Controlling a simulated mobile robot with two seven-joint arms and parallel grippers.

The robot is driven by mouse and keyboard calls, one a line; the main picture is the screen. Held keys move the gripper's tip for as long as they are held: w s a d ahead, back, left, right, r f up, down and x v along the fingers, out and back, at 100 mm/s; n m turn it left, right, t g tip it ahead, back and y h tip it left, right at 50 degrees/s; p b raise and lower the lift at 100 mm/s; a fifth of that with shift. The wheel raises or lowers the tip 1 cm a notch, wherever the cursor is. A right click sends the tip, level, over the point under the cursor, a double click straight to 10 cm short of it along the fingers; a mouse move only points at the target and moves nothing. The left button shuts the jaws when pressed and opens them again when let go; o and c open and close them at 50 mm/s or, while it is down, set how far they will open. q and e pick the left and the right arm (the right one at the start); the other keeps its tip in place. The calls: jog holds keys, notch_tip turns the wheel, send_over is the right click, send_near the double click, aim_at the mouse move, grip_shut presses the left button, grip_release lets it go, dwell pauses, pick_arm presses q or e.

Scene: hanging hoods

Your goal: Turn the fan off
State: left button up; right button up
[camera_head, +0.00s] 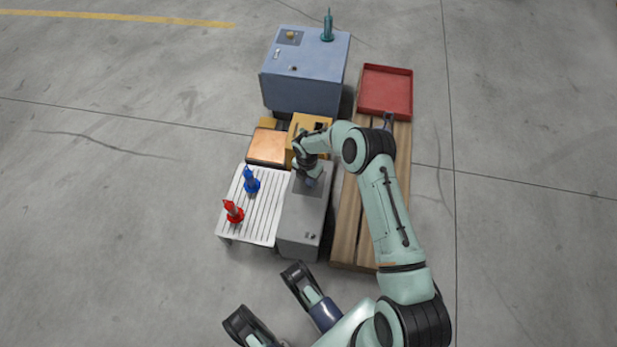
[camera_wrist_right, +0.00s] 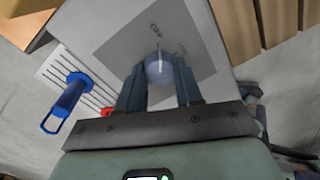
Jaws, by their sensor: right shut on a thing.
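A grey box-shaped unit (camera_head: 299,239) stands in the middle of the head view. In the right wrist view its top carries a dark grey panel (camera_wrist_right: 207,63) with small lettering and a round blue-grey knob (camera_wrist_right: 160,69). My right gripper (camera_wrist_right: 160,80) comes down over this panel, one finger on each side of the knob, and is shut on it. In the head view the right gripper (camera_head: 312,180) is at the top of the grey unit, and the wrist and gripper hide the knob there. My left gripper is not clearly seen.
A wooden pallet (camera_head: 345,226) lies to the right, with a red tray (camera_head: 386,91) behind. A blue cabinet (camera_head: 303,89) stands at the back.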

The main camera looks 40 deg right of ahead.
jog(key=shift+n, duration=0.6)
jog(key=o, duration=1)
pick_arm(q)
jog(key=w+r+t+p, duration=0.2)
jog(key=w+r+p, duration=0.1)
jog(key=w, duration=0.4)
jog(key=shift+d+r+m+t+p, duration=0.35)
jog(key=shift+d+r, duration=0.1)
jog(key=shift+r, duration=0.15)
pick_arm(e)
jog(key=r, duration=1.3)
jog(key=shift+w+a+r, duration=0.1)
jog(key=shift+w+r, duration=0.05)
jog(key=shift+w, duration=0.1)
pick_arm(q)
jog(key=shift+w, duration=0.1)
